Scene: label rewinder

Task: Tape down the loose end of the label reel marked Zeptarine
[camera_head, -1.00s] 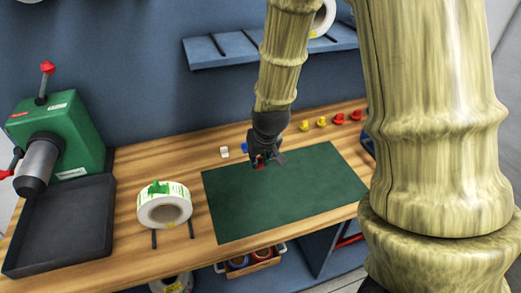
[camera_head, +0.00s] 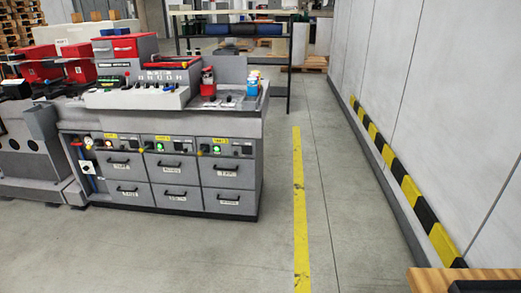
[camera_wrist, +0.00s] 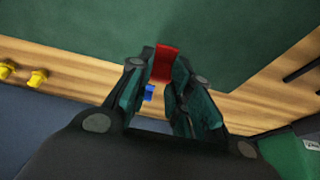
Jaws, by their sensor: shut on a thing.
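In the wrist view my gripper (camera_wrist: 161,70) is shut on a small red piece (camera_wrist: 163,61), which sits between the fingertips over the green mat (camera_wrist: 225,35). I cannot tell whether the piece is clear of the mat. A small blue piece (camera_wrist: 149,92) shows between the fingers, lower in the picture on the wooden bench. No label reel shows in either present view, so the Zeptarine name cannot be read. My gripper is out of the head view.
Two yellow pieces (camera_wrist: 36,78) stand on the wooden bench (camera_wrist: 85,78). A green machine (camera_wrist: 290,155) is at lower right. The head view shows a grey drawer console (camera_head: 165,170), a yellow floor line (camera_head: 298,200), a striped wall guard (camera_head: 413,190) and clear floor.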

